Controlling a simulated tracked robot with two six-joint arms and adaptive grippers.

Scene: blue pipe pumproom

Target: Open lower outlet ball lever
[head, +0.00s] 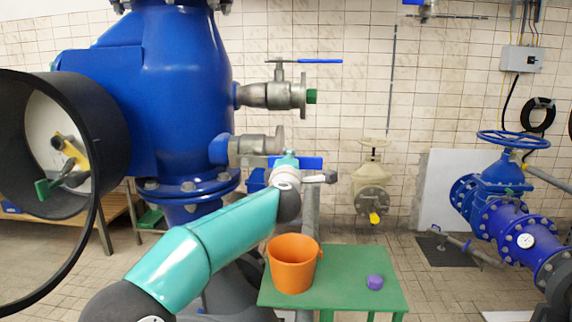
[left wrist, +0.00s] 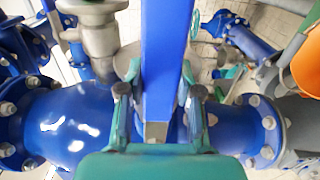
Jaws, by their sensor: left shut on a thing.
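The lower outlet ball valve (head: 255,146) is a grey metal body on a short blue stub low on the big blue vessel. Its blue lever (head: 311,162) shows just right of my left gripper (head: 287,161), partly hidden behind it. In the left wrist view, the lever (left wrist: 163,60) runs as a long blue bar between the two fingers of my left gripper (left wrist: 158,105). The fingers are shut on it, one on each side. The grey valve body (left wrist: 100,35) is to the left of the bar there. My right gripper is not in view.
The upper outlet valve (head: 272,95) with its own blue lever (head: 315,61) is above. An orange bucket (head: 293,264) and purple cap (head: 375,282) stand on a green table (head: 345,262) below. A black round opening (head: 100,130) is at left. A blue handwheel valve (head: 505,175) is at right.

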